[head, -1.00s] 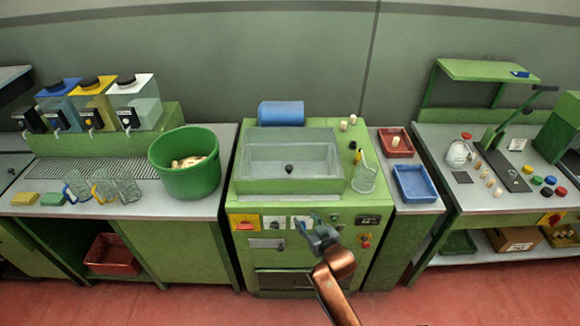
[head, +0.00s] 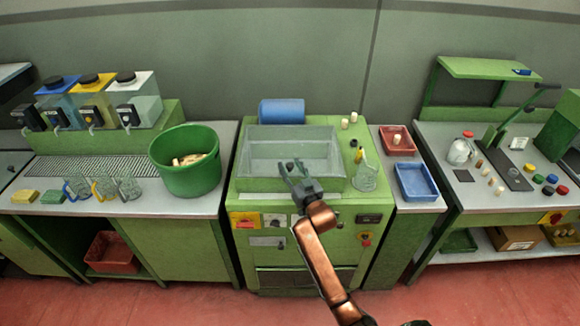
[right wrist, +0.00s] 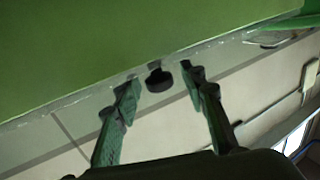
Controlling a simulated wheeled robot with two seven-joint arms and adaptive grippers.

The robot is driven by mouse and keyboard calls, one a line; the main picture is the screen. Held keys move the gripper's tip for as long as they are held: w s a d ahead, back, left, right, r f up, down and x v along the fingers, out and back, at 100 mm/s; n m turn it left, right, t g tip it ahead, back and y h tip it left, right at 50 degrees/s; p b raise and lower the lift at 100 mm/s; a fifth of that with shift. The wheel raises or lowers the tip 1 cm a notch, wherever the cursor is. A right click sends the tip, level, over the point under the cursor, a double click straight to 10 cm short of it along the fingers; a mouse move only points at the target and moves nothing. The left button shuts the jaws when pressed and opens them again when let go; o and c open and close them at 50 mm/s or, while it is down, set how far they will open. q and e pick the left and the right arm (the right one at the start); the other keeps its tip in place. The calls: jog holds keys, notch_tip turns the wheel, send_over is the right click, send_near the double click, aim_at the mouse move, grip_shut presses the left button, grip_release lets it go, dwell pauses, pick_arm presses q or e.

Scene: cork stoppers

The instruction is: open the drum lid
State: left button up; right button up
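The drum lid (head: 270,152) is a clear pane over the grey tub in the top of the green machine, and it lies closed. Its small black knob (right wrist: 158,80) shows in the right wrist view between and just beyond my fingertips. My right gripper (head: 291,170) is open over the front part of the lid, at the knob. In the right wrist view its two fingers (right wrist: 162,92) stand apart on either side of the knob, and I see no firm contact. In the head view the fingers partly hide the knob. My left gripper is not in view.
A blue cylinder (head: 281,112) lies behind the tub. A glass jug (head: 366,175) and small corks stand to its right. Red (head: 397,141) and blue (head: 416,182) trays are further right. A green bucket (head: 187,180) with corks stands left.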

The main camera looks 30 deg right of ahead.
jog(key=shift+w, duration=0.35)
jog(key=shift+d, duration=0.1)
jog(key=shift+c, duration=0.6)
grip_shut()
